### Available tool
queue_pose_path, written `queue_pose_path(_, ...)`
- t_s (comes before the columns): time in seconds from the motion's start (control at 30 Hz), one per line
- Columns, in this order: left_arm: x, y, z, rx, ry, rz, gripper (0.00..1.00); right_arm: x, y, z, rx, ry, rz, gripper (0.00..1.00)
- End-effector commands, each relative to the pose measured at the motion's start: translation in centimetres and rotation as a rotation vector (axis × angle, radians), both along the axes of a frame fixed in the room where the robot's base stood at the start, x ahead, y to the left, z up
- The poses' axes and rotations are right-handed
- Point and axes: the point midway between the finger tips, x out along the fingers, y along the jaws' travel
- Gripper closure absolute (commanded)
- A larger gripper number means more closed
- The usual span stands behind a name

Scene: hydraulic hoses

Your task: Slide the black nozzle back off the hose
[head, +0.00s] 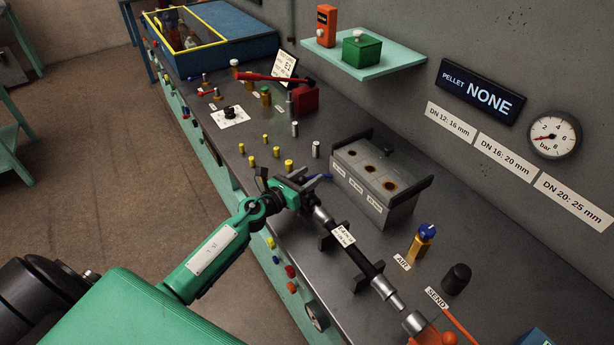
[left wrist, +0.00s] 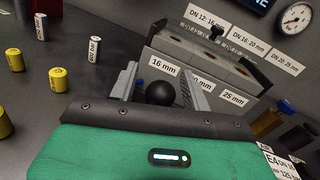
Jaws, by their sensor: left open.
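The hose (head: 362,260) lies on dark cradles along the bench, black in the middle with silver fittings at both ends and a white tag on it. My left gripper (head: 312,184) is open at the hose's upper-left end. In the left wrist view its two grey fingers (left wrist: 163,84) stand apart on either side of a round black knob (left wrist: 160,93), with visible gaps. I take this knob to be part of the black nozzle, but the rest is hidden behind the gripper body. My right gripper is in neither view.
A grey box (head: 372,205) with three holes stands right behind my left gripper. A blue-topped yellow post (head: 420,243) and a black button (head: 456,279) stand right of the hose. Several small yellow and silver cylinders stand to the upper left.

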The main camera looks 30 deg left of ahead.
Motion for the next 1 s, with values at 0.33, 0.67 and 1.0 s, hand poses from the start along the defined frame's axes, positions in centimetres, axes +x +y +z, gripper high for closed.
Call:
queue_pose_path(0.33,0.0,0.0,0.0,0.000,0.000,0.000,0.79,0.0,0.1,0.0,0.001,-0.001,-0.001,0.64)
queue_pose_path(0.67,0.3,0.5,-0.2,0.001,0.000,0.001,1.00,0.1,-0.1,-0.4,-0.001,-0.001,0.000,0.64)
queue_pose_path(1.0,2.0,3.5,0.0,0.000,0.000,0.003,1.00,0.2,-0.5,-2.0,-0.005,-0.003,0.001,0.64)
